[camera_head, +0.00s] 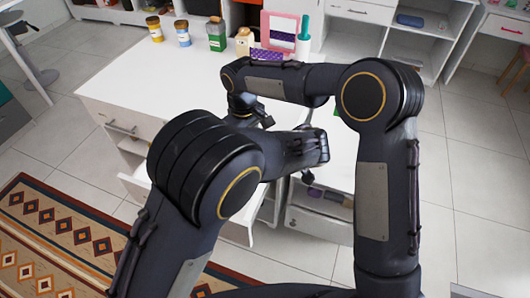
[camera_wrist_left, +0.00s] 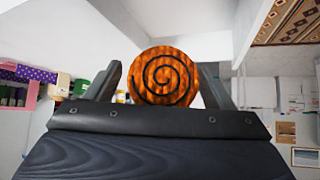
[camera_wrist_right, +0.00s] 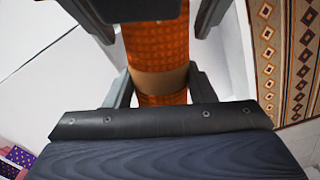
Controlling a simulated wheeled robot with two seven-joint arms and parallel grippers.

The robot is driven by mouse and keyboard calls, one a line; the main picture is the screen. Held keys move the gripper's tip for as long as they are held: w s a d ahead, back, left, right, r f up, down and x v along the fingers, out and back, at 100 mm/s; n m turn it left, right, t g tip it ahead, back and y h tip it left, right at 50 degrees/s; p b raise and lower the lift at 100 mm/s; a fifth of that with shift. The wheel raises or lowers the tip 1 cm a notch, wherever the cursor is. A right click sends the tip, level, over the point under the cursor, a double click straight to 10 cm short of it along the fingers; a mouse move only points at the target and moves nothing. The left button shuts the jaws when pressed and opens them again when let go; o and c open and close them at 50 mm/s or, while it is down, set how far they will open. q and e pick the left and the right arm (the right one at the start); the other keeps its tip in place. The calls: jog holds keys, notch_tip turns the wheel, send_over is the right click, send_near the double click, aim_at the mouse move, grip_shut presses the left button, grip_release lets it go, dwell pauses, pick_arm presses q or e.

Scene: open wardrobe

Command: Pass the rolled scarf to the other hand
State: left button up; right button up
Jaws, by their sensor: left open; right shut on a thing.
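The rolled scarf (camera_wrist_right: 156,42) is orange with a tan band (camera_wrist_right: 158,82) around it. My right gripper (camera_wrist_right: 158,72) is shut on it near the band. In the left wrist view the scarf's round end (camera_wrist_left: 167,78) faces the camera and shows a dark spiral. My left gripper (camera_wrist_left: 162,67) is open, with a finger on each side of that end and gaps between. In the right wrist view the left gripper's fingers show at the top, either side of the scarf. In the head view my arms hide the scarf.
A white counter (camera_head: 115,75) lies beyond my arms. Along its back stand jars (camera_head: 154,28), a green bottle (camera_head: 216,35), a pink-framed mirror (camera_head: 281,30) and a purple patterned item (camera_head: 266,55). An open drawer (camera_head: 318,205) is below my arms. A patterned rug (camera_head: 60,240) covers the floor at left.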

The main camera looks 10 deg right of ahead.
pick_arm(q)
jog(key=c, duration=1)
jog(key=shift+c, duration=0.4)
pick_arm(e)
jog(key=o, duration=1)
jog(key=shift+o, duration=0.2)
